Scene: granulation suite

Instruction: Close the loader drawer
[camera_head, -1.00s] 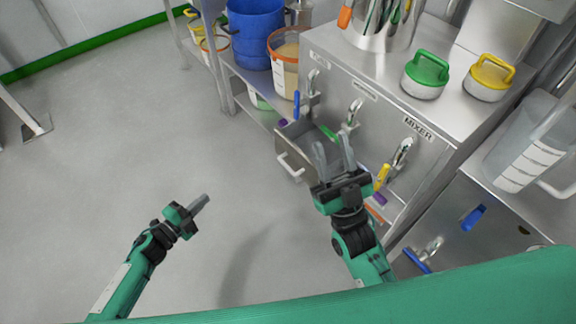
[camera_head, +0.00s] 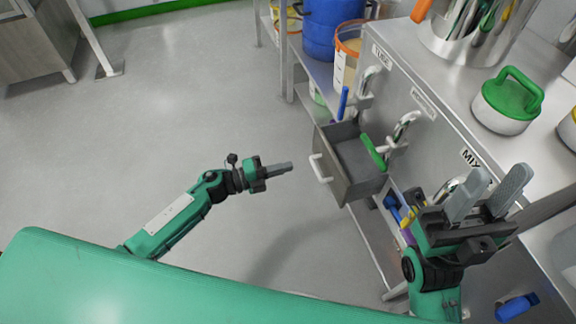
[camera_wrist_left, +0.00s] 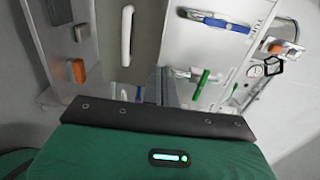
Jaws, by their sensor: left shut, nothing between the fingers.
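A grey drawer (camera_head: 352,186) stands pulled out from the steel cabinet front, showing its empty-looking inside. Its pale bar handle (camera_head: 320,168) is on the front face, toward my left gripper. The handle (camera_wrist_left: 127,36) also shows upright in the left wrist view. My left gripper (camera_head: 290,167) is shut and empty, pointing at the drawer front with a small gap to the handle in the picture. My right gripper (camera_head: 490,195) is open, its two fingers apart, in front of the cabinet's right part. Its fingers cover part of the cabinet front and label.
The cabinet front carries several hooks with tools, such as a green-handled one (camera_head: 373,152). Green-lidded (camera_head: 508,98) and yellow-lidded containers stand on top. The floor left of the drawer is clear.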

